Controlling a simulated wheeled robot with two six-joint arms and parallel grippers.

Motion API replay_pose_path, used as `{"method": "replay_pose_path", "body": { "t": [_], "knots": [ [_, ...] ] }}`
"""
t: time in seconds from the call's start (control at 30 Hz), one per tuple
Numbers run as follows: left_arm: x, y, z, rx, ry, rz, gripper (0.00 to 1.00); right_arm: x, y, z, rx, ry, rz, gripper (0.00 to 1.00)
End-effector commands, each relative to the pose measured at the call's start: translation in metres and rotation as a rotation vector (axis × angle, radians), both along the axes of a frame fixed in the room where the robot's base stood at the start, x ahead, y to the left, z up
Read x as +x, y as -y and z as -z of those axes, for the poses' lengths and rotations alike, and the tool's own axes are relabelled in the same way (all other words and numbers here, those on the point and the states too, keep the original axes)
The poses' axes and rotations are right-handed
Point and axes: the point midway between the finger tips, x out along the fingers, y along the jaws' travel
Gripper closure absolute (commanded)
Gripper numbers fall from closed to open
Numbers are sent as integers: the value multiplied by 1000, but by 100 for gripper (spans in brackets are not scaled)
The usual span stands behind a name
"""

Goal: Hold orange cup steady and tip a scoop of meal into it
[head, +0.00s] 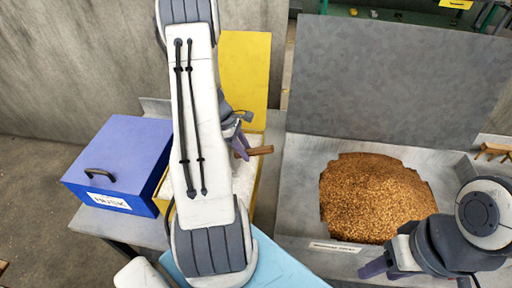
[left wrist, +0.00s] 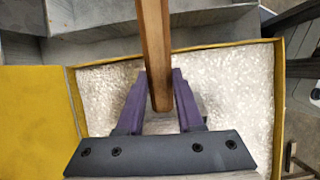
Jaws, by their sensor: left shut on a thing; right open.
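My left gripper (head: 242,148) is shut on a brown wooden handle (head: 260,150). In the left wrist view the handle (left wrist: 154,50) runs up between the purple fingers, over a yellow box of white grain; what is at its far end is out of view. Brown meal (head: 375,195) lies heaped in a grey metal bin at the right. My right gripper (head: 376,266) is open at the bin's front edge, partly hidden by its own wrist. No orange cup is visible in either view.
The yellow box (head: 245,75) has its lid raised and is largely hidden behind my left arm. A blue box (head: 120,160) with a black handle and white label stands left of it. Another wooden piece (head: 492,150) lies at the right edge. A light-blue surface (head: 285,265) is at the front.

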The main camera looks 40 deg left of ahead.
Motion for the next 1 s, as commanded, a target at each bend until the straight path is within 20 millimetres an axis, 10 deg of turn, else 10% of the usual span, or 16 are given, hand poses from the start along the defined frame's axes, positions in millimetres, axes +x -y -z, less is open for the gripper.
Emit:
{"method": "replay_pose_path", "body": {
  "t": [1.0],
  "knots": [
    [24, 46, -36, 328, -181, 7, 100, 0, 0, -171, 1, 1, -5, 50]
  ]
}}
